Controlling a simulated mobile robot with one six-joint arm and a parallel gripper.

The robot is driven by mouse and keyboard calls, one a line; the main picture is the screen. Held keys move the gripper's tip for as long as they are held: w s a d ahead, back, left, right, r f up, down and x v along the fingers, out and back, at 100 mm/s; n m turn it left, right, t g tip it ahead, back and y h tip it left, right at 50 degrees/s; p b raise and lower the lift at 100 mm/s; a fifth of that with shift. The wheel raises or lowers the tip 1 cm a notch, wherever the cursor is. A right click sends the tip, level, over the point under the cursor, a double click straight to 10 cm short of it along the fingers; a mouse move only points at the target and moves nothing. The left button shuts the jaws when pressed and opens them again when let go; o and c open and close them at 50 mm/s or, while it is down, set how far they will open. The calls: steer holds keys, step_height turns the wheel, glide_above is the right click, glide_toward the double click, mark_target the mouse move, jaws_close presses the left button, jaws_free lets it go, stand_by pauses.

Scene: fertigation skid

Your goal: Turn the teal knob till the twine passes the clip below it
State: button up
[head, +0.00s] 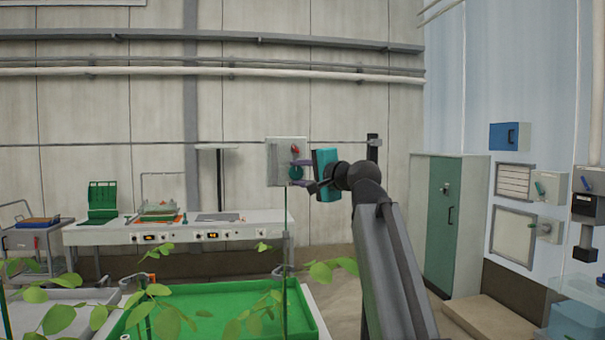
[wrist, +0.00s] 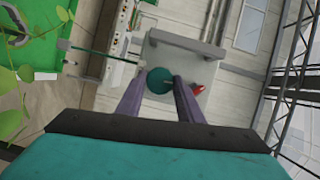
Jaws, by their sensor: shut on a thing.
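The teal knob (head: 296,173) sits on the front of a pale grey panel (head: 277,160). In the wrist view the knob (wrist: 157,80) lies between the two purple fingers of my gripper (wrist: 159,79), which is shut on it. A thin dark green line (head: 286,235) runs down from below the panel; I cannot tell whether it is the twine or a post. It also shows in the wrist view (wrist: 100,55), leading away from the panel. A small dark piece on it may be the clip, but it is too small to be sure.
A red handle (head: 295,149) is on the panel above the knob, close to a finger in the wrist view (wrist: 197,89). A green tray (head: 225,300) and leafy plants stand below. A long workbench (head: 190,230) is behind, and a green-doored cabinet (head: 440,210) stands at right.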

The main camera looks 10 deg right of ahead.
steer(key=n, duration=0.1)
steer(key=n+g+h+p, duration=0.1)
steer(key=n, duration=0.2)
steer(key=shift+a+r+n+g+h+p, duration=0.2)
steer(key=shift+r+n+g+h+p, duration=0.1)
steer(key=shift+n+p, duration=0.1)
steer(key=n+g+h+p, duration=0.1)
steer(key=n+h, duration=0.1)
steer(key=n, duration=0.2)
steer(key=shift+a+h, duration=0.15)
steer(key=shift+h, duration=0.25)
steer(key=n+h, duration=0.2)
steer(key=n, duration=0.1)
steer(key=n+h, duration=0.1)
steer(key=shift+a+n, duration=0.25)
steer(key=shift+n, duration=0.15)
steer(key=n+h, duration=0.2)
steer(key=n, duration=0.1)
steer(key=shift+f, duration=0.1)
steer(key=o, duration=1.1)
steer(key=shift+c, duration=0.2)
steer(key=shift+s+a, duration=0.1)
